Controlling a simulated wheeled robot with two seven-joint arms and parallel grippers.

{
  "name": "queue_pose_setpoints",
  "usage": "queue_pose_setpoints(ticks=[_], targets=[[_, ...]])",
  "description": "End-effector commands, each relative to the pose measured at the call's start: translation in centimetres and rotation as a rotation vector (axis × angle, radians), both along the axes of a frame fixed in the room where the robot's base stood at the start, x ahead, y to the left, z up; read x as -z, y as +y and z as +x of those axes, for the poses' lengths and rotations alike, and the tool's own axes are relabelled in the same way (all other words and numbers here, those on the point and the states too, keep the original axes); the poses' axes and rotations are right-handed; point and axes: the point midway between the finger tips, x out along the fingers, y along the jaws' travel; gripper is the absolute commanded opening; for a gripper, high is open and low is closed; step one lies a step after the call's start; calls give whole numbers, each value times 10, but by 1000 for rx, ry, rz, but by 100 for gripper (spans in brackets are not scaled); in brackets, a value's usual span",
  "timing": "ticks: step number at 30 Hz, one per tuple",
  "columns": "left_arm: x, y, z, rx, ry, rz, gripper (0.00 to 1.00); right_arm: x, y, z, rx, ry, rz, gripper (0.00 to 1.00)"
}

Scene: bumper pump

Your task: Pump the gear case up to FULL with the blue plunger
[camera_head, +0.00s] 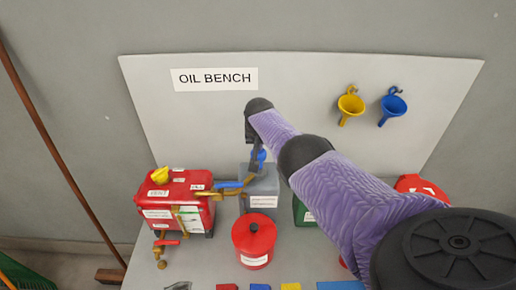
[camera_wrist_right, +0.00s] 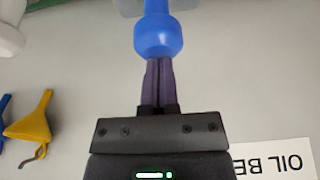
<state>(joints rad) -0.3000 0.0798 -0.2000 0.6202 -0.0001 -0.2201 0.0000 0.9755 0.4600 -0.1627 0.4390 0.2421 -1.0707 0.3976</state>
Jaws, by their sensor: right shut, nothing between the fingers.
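The blue plunger (camera_head: 262,157) stands up from a grey box (camera_head: 264,186), partly hidden behind my right gripper (camera_head: 256,148). In the right wrist view the plunger's round blue knob (camera_wrist_right: 159,38) is straight ahead of the closed fingers (camera_wrist_right: 159,68). The fingertips are at the knob, apparently against its end; I cannot tell if they touch. My right gripper is shut and empty. My left gripper is out of view.
A red can (camera_head: 254,241) stands in front of the grey box. A blue-handled brass fitting (camera_head: 229,184) lies between box and case. A green container (camera_head: 304,213) is to the right. Yellow (camera_head: 350,104) and blue (camera_head: 392,105) funnels hang on the back panel (camera_head: 300,85).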

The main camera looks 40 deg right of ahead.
Motion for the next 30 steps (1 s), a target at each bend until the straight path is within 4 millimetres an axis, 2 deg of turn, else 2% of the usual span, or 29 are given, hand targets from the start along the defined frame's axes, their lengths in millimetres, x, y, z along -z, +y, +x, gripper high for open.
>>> queue_pose_setpoints(ticks=[10, 24, 30], targets=[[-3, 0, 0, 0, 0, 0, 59, -4, 0, 0, 0, -2, -1, 0], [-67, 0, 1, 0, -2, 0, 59, -70, 0, 0, 0, -2, -1, 0], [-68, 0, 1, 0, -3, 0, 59, -71, 0, 0, 0, -1, -1, 0]])
